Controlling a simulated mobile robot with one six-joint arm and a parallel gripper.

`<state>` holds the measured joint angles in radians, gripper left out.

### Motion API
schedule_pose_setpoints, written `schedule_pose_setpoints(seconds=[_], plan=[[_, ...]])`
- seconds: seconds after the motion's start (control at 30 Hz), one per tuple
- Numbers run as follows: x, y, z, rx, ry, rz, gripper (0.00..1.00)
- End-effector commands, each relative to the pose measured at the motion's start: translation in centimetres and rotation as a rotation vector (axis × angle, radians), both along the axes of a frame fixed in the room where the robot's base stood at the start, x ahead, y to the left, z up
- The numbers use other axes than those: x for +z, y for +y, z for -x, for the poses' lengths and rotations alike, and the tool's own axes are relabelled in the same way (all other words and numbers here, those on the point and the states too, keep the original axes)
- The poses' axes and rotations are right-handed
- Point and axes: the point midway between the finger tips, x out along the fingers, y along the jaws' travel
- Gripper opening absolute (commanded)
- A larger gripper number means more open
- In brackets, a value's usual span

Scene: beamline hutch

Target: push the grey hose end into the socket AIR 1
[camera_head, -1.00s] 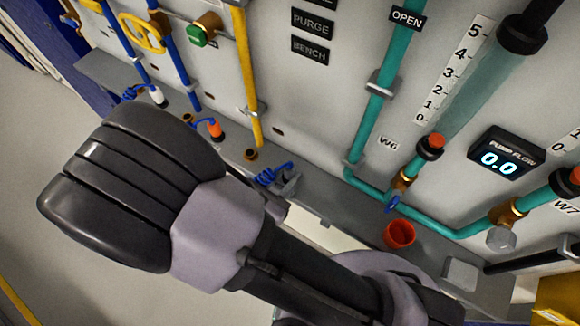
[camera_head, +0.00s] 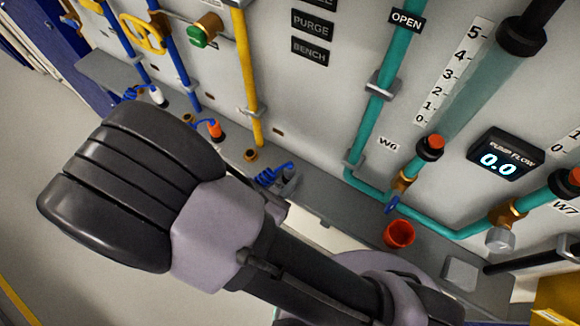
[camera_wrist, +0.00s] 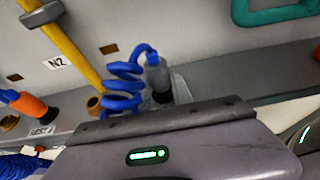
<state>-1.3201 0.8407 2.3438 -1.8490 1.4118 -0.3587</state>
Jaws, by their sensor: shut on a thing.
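The grey hose end (camera_wrist: 158,76) stands nearly upright in the wrist view, with its blue coiled hose (camera_wrist: 122,85) looping off to the left. My gripper (camera_wrist: 166,92) is shut on it; the gripper housing hides the lower part of the jaws. In the head view the grey hose end (camera_head: 289,183) and blue coil show just beyond my wrist, over the grey ledge. A brass socket (camera_head: 250,155) sits under the yellow pipe, left of the hose end; it also shows in the wrist view (camera_wrist: 93,104), near the N2 label. I cannot read an AIR 1 label in either view.
An orange plug (camera_head: 215,130) and a white plug (camera_head: 157,96) with blue hoses stand farther left along the ledge (camera_head: 340,208). A red cup (camera_head: 399,234) stands to the right. Teal pipes (camera_head: 377,110) run along the panel. The ledge between hose end and cup looks clear.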

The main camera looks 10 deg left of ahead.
Motion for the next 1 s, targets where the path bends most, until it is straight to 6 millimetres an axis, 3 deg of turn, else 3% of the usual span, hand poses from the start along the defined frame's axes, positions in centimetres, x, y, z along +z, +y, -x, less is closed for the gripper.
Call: schedule_pose_setpoints(seconds=[1.0], plan=[[2.4,0.0,0.0,-0.001,-0.002,-0.001,0.00]])
